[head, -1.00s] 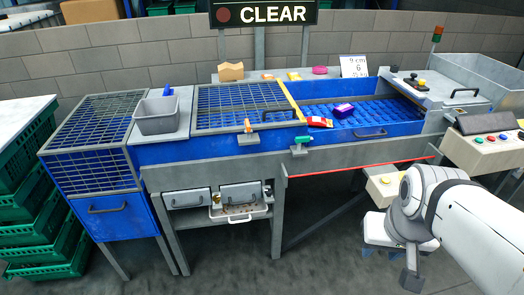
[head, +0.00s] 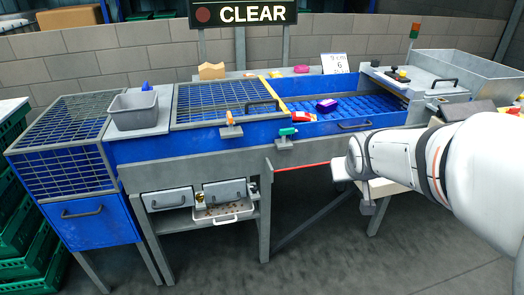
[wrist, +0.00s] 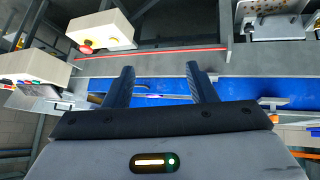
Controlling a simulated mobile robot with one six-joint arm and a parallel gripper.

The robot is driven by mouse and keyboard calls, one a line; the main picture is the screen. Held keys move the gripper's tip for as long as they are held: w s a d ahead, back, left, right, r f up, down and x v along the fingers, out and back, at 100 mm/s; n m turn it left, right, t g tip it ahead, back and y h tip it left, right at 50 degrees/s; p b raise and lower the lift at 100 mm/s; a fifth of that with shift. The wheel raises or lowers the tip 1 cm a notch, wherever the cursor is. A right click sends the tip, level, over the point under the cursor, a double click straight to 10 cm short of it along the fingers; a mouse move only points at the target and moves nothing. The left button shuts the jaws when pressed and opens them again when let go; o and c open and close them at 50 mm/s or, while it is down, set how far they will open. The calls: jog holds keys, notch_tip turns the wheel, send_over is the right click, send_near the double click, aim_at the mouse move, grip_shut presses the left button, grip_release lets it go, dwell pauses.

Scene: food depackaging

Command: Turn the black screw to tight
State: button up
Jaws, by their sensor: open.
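I cannot clearly tell a black screw in either view. A small dark knob (head: 401,74) stands on the grey plate at the right end of the blue machine in the head view; it is too small to tell whether it is the screw. My gripper (wrist: 160,82) is open and empty in the wrist view, with its two dark fingers apart in front of the machine's grey rail and blue face. In the head view my arm reaches in from the right, with its end before the machine's lower right part, and the fingers cannot be made out.
An orange-handled clamp (head: 230,124) and a green-handled clamp (head: 286,137) sit on the front edge. A red packet (head: 303,117) and a purple packet (head: 327,105) lie on the blue bed. A grey bin (head: 134,110) stands left. A box with a red button (wrist: 88,44) is near my gripper.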

jog(key=w+a+f+n+t+y+b, duration=0.1)
jog(key=w+f+t+b, duration=0.35)
jog(key=w, duration=0.75)
jog(key=n+y+b, duration=0.6)
jog(key=y+b, duration=0.3)
jog(key=b, duration=0.2)
send_near(257, 189)
jog(key=w+d+r, duration=0.5)
jog(key=d+r, duration=0.2)
jog(key=r, duration=0.1)
jog(key=a+f+n+g+y+b, duration=0.45)
jog(key=f+y, duration=0.25)
jog(key=f, duration=0.4)
jog(key=shift+t, duration=0.3)
jog(key=b+x, duration=0.1)
jog(key=x, duration=0.1)
jog(key=b+x, duration=0.1)
jog(key=x, duration=0.1)
jog(key=s+b+x, duration=0.1)
jog(key=x, duration=0.2)
jog(key=shift+a+r, duration=0.2)
jog(key=shift+a, duration=0.15)
jog(key=shift+w+a+r, duration=0.15)
jog(key=shift+w+a, duration=0.1)
jog(key=shift+a, duration=0.3)
jog(key=shift+c, duration=0.5)
